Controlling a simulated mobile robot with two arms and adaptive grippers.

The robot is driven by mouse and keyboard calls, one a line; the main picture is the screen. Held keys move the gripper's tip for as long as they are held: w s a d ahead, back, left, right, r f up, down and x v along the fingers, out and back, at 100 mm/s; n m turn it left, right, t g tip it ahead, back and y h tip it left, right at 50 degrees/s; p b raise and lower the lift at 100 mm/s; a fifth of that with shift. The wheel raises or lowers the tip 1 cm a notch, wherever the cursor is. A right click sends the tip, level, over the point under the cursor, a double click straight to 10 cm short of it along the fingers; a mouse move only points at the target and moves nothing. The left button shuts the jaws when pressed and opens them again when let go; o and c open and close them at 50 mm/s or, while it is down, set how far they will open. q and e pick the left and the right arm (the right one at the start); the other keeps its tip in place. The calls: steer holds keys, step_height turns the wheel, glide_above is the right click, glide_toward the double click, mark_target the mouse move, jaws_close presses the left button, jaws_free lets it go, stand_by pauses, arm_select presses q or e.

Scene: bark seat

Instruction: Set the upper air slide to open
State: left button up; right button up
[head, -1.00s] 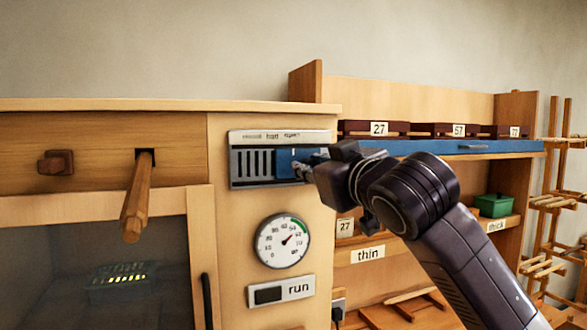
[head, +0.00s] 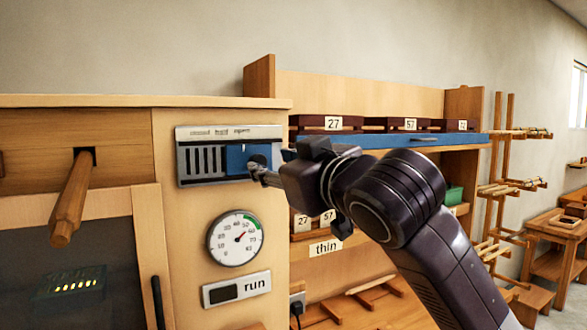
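The air slide is a metal-framed vent (head: 181,180) high on the wooden cabinet front. Dark slots (head: 203,160) show in its left part. A blue slide plate (head: 235,158) covers the right part, with a dark round knob (head: 258,161) near its right end. The label strip above reads closed, half, open from left to right, in small blurred print. My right gripper (head: 268,172) is at the vent's right end, its fingertips just below and right of the knob. I cannot tell whether they touch it or how far apart they are. My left gripper is out of view.
A round gauge (head: 235,238) and a "run" plate (head: 237,289) sit below the vent. A wooden handle (head: 72,200) juts out at the left. A shelf with a blue drawer front (head: 390,141) and dark boxes stands behind my arm.

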steer(key=v, duration=0.7)
steer(key=shift+s+d, duration=0.2)
steer(key=shift+w, duration=0.1)
